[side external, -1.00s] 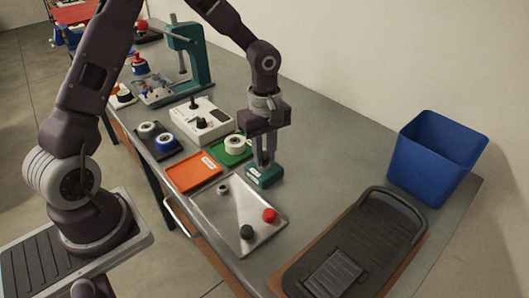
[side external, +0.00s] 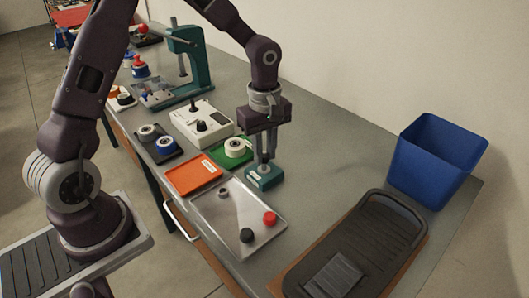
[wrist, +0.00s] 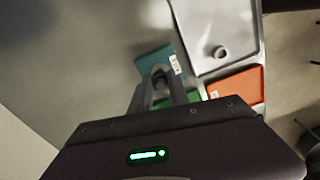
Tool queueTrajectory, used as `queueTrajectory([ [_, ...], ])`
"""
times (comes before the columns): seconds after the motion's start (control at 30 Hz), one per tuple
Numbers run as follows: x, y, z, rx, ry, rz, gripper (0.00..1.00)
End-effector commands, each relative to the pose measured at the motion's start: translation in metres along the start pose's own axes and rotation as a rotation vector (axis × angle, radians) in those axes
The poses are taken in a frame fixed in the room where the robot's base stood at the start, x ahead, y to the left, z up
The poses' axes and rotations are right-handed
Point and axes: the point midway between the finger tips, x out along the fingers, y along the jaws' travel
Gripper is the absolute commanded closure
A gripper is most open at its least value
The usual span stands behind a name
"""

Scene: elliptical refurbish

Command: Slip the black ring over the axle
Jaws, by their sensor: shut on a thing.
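A teal block (side external: 266,178) with a white label stands on the bench at the back edge of the metal tray. It also shows in the wrist view (wrist: 152,62). My gripper (side external: 264,163) points down right over the block's top. In the wrist view my gripper (wrist: 161,76) has its fingers close together on a small dark round piece, which looks like the black ring (wrist: 160,70). The fingers hide most of it. The axle is not clearly visible; I cannot tell whether the ring is around it or above it.
The metal tray (side external: 222,217) holds a small grey ring (side external: 223,193), a red knob (side external: 269,218) and a black knob (side external: 246,235). Orange (side external: 194,174) and green (side external: 226,158) trays lie left.

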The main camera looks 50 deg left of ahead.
Motion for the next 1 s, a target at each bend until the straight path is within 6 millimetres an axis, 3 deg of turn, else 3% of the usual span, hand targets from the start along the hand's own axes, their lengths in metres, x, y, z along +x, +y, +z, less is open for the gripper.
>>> queueTrajectory([
  [0.63,0.0,0.0,0.0,0.0,0.0,-0.001,1.0],
  [1.0,-0.013,0.0,0.0,-0.001,0.001,0.0,1.0],
])
